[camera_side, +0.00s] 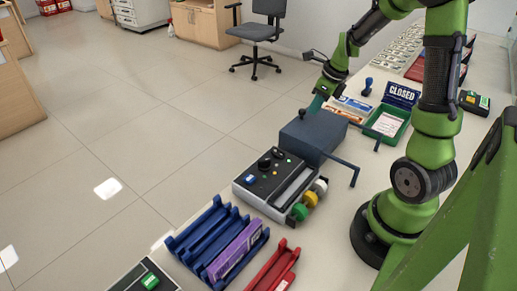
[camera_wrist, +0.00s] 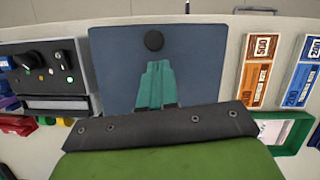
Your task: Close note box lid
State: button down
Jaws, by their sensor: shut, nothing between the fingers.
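The note box (camera_side: 318,136) is a blue-grey box on the counter, with its lid (camera_side: 303,126) lying across the top and looking down or nearly down. I cannot tell whether a thin gap is left under the lid. In the wrist view the lid (camera_wrist: 112,65) fills the middle, with a round black knob (camera_wrist: 154,41) near its far edge. My gripper (camera_wrist: 158,66) has teal fingers pressed together, empty, over the lid just short of the knob. In the side view my gripper (camera_side: 316,104) is right at the box top; contact cannot be told.
Two dark bars (camera_side: 340,161) stick out from the box's right side. A control panel machine (camera_side: 270,175) with coloured rolls stands close in front. A green tray (camera_side: 405,118), banknote bundles (camera_wrist: 262,68) and a CLOSED sign (camera_side: 401,95) lie beyond the box.

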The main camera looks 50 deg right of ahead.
jog(key=shift+s+d+r, duration=0.15)
jog(key=shift+s+r, duration=0.05)
jog(key=shift+s, duration=0.85)
jog(key=v, duration=0.9)
jog(key=s+a+r+n+t, duration=0.1)
jog(key=a+r+n, duration=0.1)
jog(key=a+n, duration=1)
jog(key=s+a+r+n+t+y, duration=0.1)
jog(key=s+a+r+n+t, duration=0.1)
jog(key=a+n, duration=1)
jog(key=r+n, duration=0.1)
jog(key=n, duration=0.5)
jog(key=shift+s+a+t, duration=0.2)
jog(key=shift+s+t, duration=0.05)
jog(key=shift+t, duration=0.05)
